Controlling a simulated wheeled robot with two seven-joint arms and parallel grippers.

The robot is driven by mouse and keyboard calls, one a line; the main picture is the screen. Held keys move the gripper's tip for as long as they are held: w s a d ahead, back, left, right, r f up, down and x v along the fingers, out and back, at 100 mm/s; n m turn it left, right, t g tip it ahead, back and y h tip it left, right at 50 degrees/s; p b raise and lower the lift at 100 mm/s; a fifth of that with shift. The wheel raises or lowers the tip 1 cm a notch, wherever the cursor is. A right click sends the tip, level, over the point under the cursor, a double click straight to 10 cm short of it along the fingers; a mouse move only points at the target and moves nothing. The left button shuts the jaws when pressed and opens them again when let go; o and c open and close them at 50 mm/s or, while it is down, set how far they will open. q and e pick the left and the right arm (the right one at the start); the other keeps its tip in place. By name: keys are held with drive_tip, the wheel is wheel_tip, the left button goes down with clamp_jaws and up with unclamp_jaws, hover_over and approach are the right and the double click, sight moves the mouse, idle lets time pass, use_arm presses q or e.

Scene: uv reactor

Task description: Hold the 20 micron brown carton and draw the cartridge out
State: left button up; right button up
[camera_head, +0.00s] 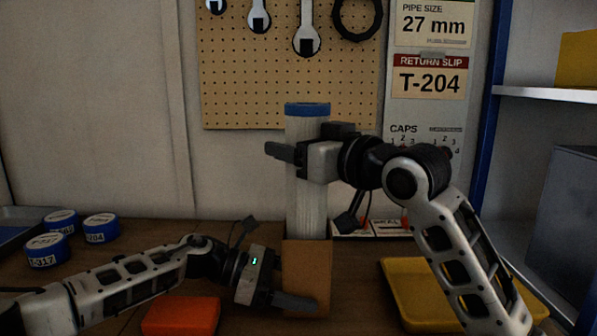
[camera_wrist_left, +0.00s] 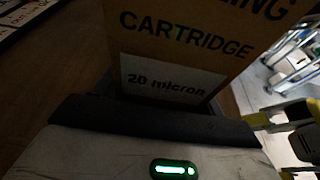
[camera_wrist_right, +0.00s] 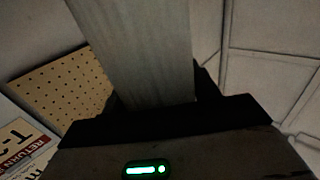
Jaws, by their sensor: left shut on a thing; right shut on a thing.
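The brown carton (camera_head: 307,265) stands upright on the bench in the head view. Its face, reading "CARTRIDGE" and "20 micron", fills the left wrist view (camera_wrist_left: 185,45). My left gripper (camera_head: 290,298) is shut on the carton near its base. The white cartridge (camera_head: 307,215) with a blue end cap rises upright out of the carton's top; whether its lower end is still inside is hidden. My right gripper (camera_head: 295,160) is shut on the cartridge in its upper part, below the cap. The cartridge also shows between the fingers in the right wrist view (camera_wrist_right: 140,50).
An orange block (camera_head: 181,315) lies in front of my left forearm. A yellow tray (camera_head: 415,300) is at right, under my right arm. Blue-rimmed round caps (camera_head: 60,222) sit at far left. A pegboard (camera_head: 260,80) with wrenches hangs behind. A shelf (camera_head: 545,93) juts out at upper right.

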sight(299, 197)
drive_tip(key=shift+r, duration=0.2)
use_arm(q)
drive_tip(key=o, duration=0.8)
drive_tip(key=v, duration=1.2)
drive_tip(key=x, duration=1.2)
drive_tip(key=shift+d+f, duration=0.1)
drive_tip(key=shift+d, duration=0.1)
drive_tip(key=shift+a, duration=0.25)
use_arm(e)
wheel_tip(299, 197, down, 9)
drive_tip(key=shift+r, duration=0.15)
